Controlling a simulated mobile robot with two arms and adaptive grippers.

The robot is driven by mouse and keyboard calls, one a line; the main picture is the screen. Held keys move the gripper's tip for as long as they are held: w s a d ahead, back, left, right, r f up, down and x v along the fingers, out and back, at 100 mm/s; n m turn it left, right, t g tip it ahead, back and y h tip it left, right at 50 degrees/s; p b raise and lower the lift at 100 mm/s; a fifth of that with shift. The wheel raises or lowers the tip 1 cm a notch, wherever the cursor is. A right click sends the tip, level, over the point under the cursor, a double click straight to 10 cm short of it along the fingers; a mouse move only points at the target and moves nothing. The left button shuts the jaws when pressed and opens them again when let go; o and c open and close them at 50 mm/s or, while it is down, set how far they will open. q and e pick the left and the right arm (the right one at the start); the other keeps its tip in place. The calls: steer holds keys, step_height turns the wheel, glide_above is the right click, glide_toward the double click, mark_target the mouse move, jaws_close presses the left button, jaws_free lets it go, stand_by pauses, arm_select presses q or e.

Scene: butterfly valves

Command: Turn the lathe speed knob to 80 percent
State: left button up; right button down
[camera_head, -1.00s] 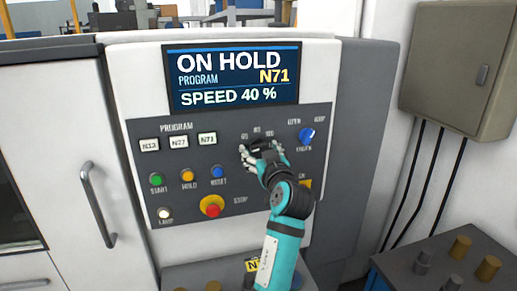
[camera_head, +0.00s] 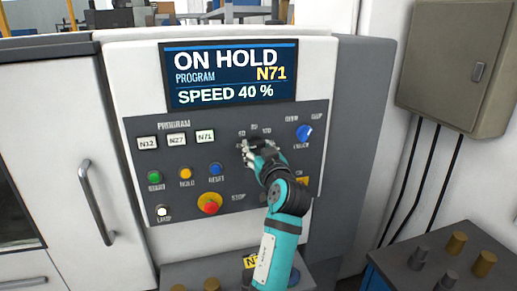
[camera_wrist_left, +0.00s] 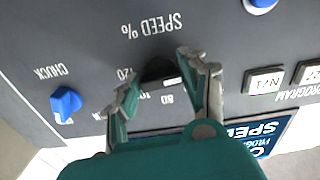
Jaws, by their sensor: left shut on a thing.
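The black speed knob (camera_wrist_left: 158,68) sits on the grey control panel below the "SPEED %" label in the left wrist view. My left gripper (camera_wrist_left: 157,74) is shut on it, one finger on each side. In the head view my left gripper (camera_head: 256,152) is at the panel and covers most of the knob. A white mark shows on the knob in the wrist view, close to the "80" and "100" labels; its exact setting is hard to tell. The display (camera_head: 232,75) reads "ON HOLD", program N71, "SPEED 40 %". My right gripper is not in view.
The blue chuck knob (camera_head: 304,133) is just right of my gripper. Program buttons and the red stop button (camera_head: 209,204) lie to its left. A door handle (camera_head: 97,203) is at the left. A wall cabinet (camera_head: 455,65) hangs at the right.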

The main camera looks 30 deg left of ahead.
arm_select(q)
steer(key=shift+r+m+p, duration=0.1)
steer(key=shift+m+p, duration=0.25)
steer(key=shift+m, duration=0.85)
steer(key=m+p, duration=0.1)
steer(key=m, duration=0.2)
steer(key=shift+a+m+p, duration=0.1)
steer(key=shift+m+p, duration=0.2)
steer(key=m+p, duration=0.2)
steer(key=m, duration=0.1)
steer(key=shift+s+r+m, duration=0.1)
steer(key=shift+r+m, duration=0.05)
steer(key=shift+m, duration=0.15)
steer(key=m+p, duration=0.2)
steer(key=m, duration=0.1)
steer(key=shift+m, duration=0.3)
steer(key=m+p, duration=0.1)
steer(key=m, duration=0.1)
steer(key=shift+m, duration=0.3)
steer(key=shift+m+p, duration=0.4)
steer(key=shift+m, duration=1.1)
